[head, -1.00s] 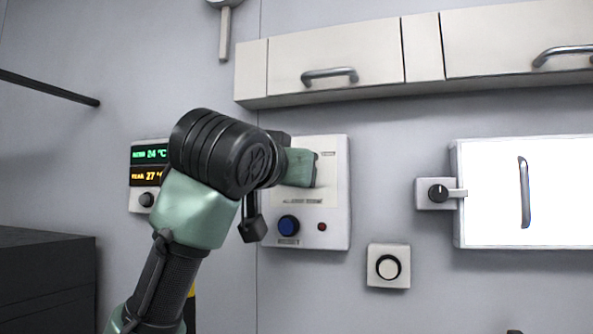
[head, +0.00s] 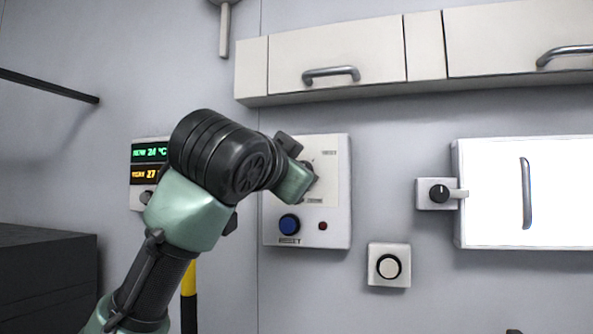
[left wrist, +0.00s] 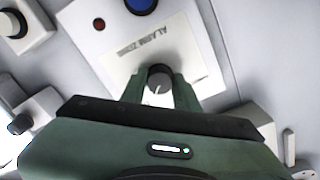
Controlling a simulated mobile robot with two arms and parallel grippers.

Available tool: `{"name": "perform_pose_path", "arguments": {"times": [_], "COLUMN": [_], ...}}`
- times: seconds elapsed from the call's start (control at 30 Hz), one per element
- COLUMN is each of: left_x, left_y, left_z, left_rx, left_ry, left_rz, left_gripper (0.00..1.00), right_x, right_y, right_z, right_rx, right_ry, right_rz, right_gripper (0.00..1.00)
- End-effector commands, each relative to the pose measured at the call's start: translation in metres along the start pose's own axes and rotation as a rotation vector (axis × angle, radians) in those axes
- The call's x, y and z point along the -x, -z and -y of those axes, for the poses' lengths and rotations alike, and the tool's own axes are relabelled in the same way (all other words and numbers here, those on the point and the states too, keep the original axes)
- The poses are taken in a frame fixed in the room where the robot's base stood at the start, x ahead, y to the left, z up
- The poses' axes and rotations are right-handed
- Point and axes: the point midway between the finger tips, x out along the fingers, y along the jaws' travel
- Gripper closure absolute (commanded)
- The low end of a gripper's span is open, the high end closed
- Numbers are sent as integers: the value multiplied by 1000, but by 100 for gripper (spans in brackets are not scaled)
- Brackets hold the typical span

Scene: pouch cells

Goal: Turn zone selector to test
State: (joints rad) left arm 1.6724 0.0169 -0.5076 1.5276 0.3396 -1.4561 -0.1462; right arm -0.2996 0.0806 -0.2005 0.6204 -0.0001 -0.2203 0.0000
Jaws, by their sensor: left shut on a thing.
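The zone selector is a dark round knob (left wrist: 158,75) with a light pointer line, on a white panel (head: 341,215) whose label reads ALARM ZONE in the left wrist view. A small label that looks like TEST (head: 329,153) sits at the panel's upper right. My left gripper (head: 306,178) is at the panel, tilted, and hides most of the knob in the head view. In the left wrist view its two fingers (left wrist: 159,88) stand on either side of the knob, shut on it. My right gripper is not in view.
A blue button (head: 289,224) and a small red light (head: 323,226) are low on the panel. A display (head: 149,153) is to the left, partly behind my arm. A round white button (head: 388,267) and a small dark knob (head: 439,193) are to the right. Cabinets (head: 336,57) hang above.

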Motion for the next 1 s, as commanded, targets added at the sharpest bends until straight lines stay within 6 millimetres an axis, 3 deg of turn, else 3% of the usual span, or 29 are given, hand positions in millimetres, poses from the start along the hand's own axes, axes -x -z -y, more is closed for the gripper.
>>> {"name": "perform_pose_path", "arguments": {"times": [0.3, 0.33, 0.4, 0.77, 1.0], "left_x": [0, 0, 0, 3, 38], "left_y": [-1, -1, -1, 0, -2], "left_z": [-2, -2, -2, -1, -2], "left_rx": [-4, -4, -4, -2, -3], "left_ry": [-3, -3, -3, 0, 1], "left_rz": [3, 3, 2, -1, -4], "left_gripper": [100, 67, 48, 48, 48], "right_x": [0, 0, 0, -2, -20], "right_y": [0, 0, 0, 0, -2], "right_z": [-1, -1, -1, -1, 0], "right_rx": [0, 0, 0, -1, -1], "right_ry": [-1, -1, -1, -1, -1], "right_rz": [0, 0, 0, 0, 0], "right_gripper": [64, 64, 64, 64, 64]}}
